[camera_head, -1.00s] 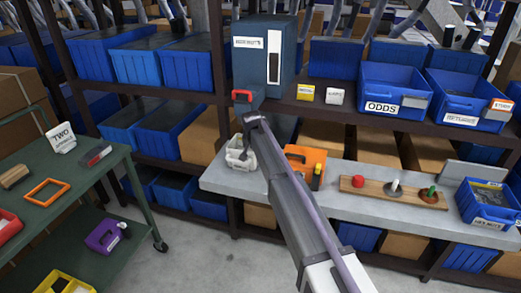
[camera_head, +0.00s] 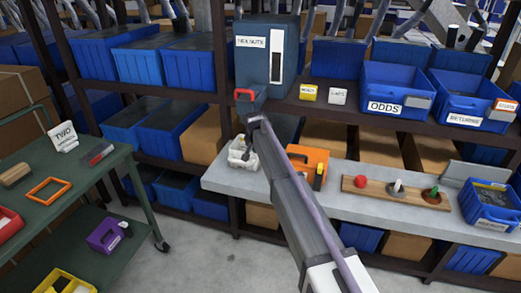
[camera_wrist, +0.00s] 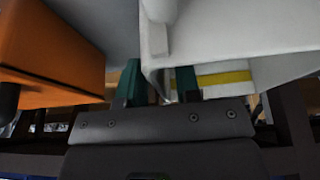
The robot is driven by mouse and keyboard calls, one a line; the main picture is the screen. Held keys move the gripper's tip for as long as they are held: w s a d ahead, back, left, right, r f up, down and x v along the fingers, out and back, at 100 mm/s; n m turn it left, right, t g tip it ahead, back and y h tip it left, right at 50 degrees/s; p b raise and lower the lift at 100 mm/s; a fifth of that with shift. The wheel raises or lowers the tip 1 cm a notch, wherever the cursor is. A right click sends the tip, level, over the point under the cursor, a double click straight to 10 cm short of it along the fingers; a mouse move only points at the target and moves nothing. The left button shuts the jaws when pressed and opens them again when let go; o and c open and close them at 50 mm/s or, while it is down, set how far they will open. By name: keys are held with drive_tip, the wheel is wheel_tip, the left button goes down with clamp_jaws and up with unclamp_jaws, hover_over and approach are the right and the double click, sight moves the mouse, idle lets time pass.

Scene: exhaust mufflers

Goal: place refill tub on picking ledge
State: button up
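The white tub (camera_head: 242,153) sits at the left end of the grey ledge (camera_head: 330,208), below the blue dispenser. Dark contents or shadow show inside it. My gripper (camera_head: 247,140) is at the tub's upper right, and my arm hides part of that area. In the wrist view, the gripper's green fingers (camera_wrist: 158,82) stand apart, with a corner of the white tub (camera_wrist: 235,30) close over and between them. Whether either finger touches the tub cannot be told.
An orange bin (camera_head: 308,165) stands just right of my arm; it is close on the left in the wrist view (camera_wrist: 45,50). A wooden board (camera_head: 395,190) with knobs and a blue bin (camera_head: 488,203) lie farther right. The dispenser (camera_head: 266,60) overhangs the tub. A green cart (camera_head: 75,210) stands left.

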drive_tip(key=p+v, duration=1)
drive_tip(key=v, duration=0.2)
drive_tip(key=s+d+g, duration=0.1)
drive_tip(key=s+d, duration=0.7)
drive_tip(key=s, duration=0.4)
drive_tip(key=s+d+f+n+g, duration=0.1)
drive_tip(key=s+d+g, duration=0.1)
drive_tip(key=s+d, duration=0.7)
drive_tip(key=s+d+n+g+y, duration=0.1)
drive_tip(key=s+d, duration=0.8)
drive_tip(key=s, duration=0.8)
drive_tip(key=shift+d, duration=0.15)
drive_tip(key=shift+w+f, duration=0.1)
drive_tip(key=shift+f, duration=0.05)
